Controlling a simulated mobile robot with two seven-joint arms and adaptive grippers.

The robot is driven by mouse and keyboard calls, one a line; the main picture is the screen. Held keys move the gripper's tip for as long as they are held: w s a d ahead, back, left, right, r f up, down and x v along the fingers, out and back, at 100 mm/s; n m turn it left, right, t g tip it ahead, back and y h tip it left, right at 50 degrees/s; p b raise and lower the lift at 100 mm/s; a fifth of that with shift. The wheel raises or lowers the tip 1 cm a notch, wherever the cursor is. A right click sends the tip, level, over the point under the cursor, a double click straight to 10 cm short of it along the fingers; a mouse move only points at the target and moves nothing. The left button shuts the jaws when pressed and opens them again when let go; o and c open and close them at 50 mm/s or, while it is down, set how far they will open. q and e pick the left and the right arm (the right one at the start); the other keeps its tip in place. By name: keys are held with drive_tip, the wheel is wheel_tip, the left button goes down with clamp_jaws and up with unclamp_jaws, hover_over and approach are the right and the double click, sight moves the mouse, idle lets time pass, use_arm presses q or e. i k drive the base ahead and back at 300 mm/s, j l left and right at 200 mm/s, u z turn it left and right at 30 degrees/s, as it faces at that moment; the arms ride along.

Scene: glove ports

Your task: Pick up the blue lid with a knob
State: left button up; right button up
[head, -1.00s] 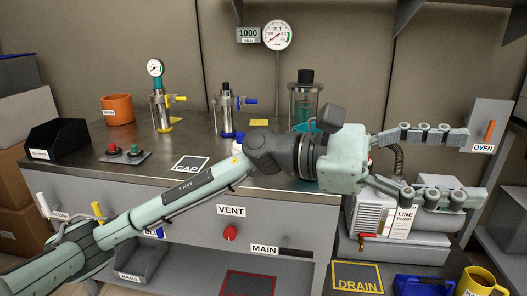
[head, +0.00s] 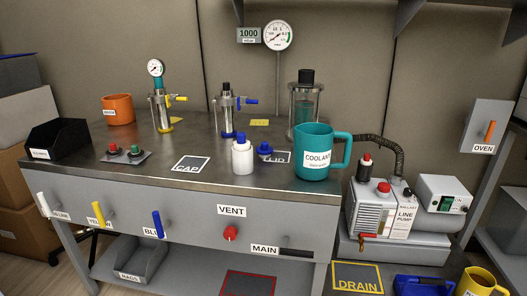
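The blue lid with a knob (head: 264,149) sits on the bench top, at the left part of a dark, white-edged label mat (head: 283,157). It stands between a white bottle with a blue cap (head: 242,157) on its left and a teal mug marked COOLANT (head: 313,158) on its right. The lid is upright and looks uncovered from this side. Neither of my grippers is in view.
The metal bench (head: 120,163) carries an orange mug (head: 118,109), two valve stands (head: 160,112) (head: 226,112) and a glass vessel (head: 304,100). A mat marked CAP (head: 190,164) lies empty. Free bench surface lies left of the bottle.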

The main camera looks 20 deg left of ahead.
sight(265, 150)
drive_tip(key=i+l+u, duration=0.25)
drive_tip(key=u, duration=0.2)
drive_tip(key=i+l+u, duration=0.2)
drive_tip(key=l+u, duration=0.25)
drive_tip(key=i+l+u, duration=0.15)
drive_tip(key=l+u, duration=0.3)
